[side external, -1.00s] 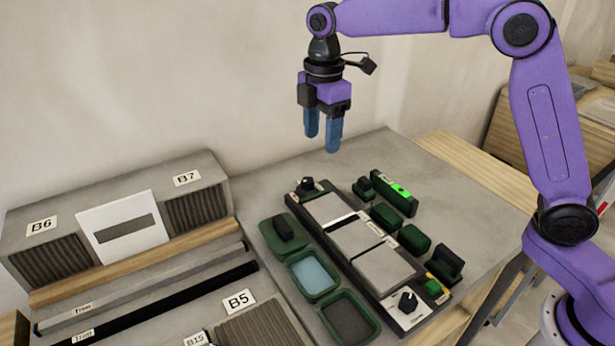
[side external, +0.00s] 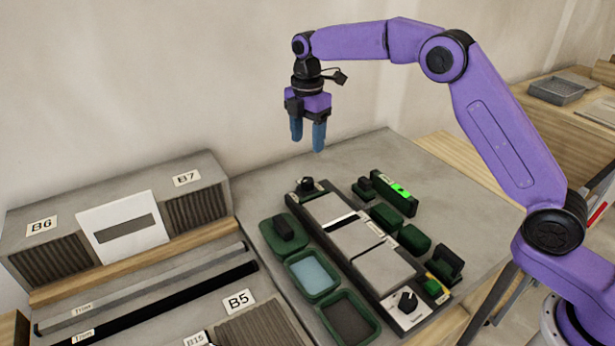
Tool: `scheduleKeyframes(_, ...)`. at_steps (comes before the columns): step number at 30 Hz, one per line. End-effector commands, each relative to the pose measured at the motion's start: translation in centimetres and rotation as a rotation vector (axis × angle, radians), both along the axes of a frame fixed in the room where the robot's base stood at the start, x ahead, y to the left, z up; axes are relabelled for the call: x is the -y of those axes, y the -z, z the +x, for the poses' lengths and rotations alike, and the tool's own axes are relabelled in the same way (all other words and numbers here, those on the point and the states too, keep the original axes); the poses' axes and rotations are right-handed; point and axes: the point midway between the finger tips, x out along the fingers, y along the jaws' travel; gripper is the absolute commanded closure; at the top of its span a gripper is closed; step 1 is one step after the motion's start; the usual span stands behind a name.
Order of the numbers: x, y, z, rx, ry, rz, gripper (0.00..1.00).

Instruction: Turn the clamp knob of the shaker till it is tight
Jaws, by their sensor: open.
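The shaker (side external: 388,303) is a long dark bed on the grey table with pale tiles (side external: 384,272) lying along it. A black knob (side external: 306,184) stands at its far end. Another black knob (side external: 407,301) with a white pointer line sits on a pale plate at the near end. The labels are too small to tell which is the clamp knob. My gripper (side external: 308,144) is open and empty, its blue fingers pointing down. It hangs in the air above the far end of the shaker, apart from both knobs.
Left of the shaker stand a green tray with a dark block (side external: 283,228), a tray of blue liquid (side external: 313,275) and a dark-filled tray (side external: 350,318). To its right are green blocks (side external: 414,239), a green-lit display (side external: 394,194) and a green button (side external: 433,288). The back right tabletop is clear.

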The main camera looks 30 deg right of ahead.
Motion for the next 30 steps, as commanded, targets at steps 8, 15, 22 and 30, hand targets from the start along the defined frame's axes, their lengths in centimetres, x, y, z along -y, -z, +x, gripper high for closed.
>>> scheduleKeyframes(8, 0.1, 5.4, -0.1, -0.004, 0.001, -0.001, 0.42)
scheduleKeyframes(15, 0.0, 9.5, -0.1, -0.003, 0.001, -0.001, 0.42)
scheduleKeyframes(22, 0.0, 11.5, 0.0, 0.0, 0.001, 0.0, 0.42)
scheduleKeyframes(30, 0.0, 11.8, 0.0, 0.001, 0.001, 0.0, 0.42)
